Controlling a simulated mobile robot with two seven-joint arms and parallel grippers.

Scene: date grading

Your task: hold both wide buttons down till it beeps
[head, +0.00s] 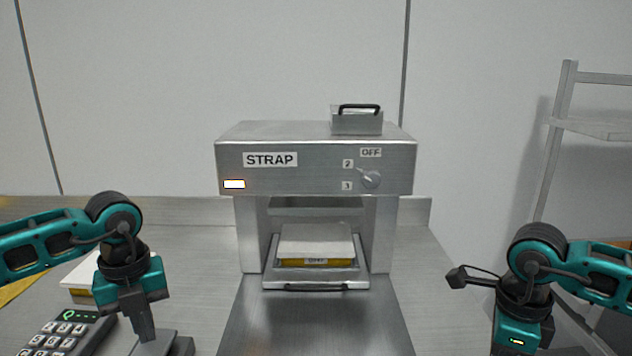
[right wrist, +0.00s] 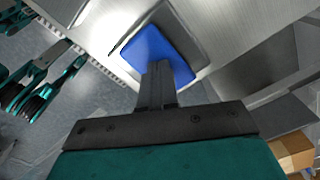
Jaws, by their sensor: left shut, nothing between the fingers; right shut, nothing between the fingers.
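The steel strapping machine (head: 315,165) marked STRAP stands at the centre, its lamp (head: 234,184) lit whitish-orange. Its knob (head: 370,179) appears turned towards 2. A package (head: 316,245) sits in its opening. My left gripper (head: 147,338) is shut and points down at a grey-topped box (head: 158,346) at the bottom edge; any button there is hidden or cut off. In the right wrist view, my right gripper (right wrist: 157,68) is shut with its tips at a wide blue button (right wrist: 160,48) in a grey housing. Whether either gripper's tips press down I cannot tell.
A keypad (head: 66,331) with a green display lies left of my left gripper, with a white package (head: 85,278) behind it. A small box (head: 357,120) with a black handle sits on the machine. A metal rack (head: 590,130) stands at right.

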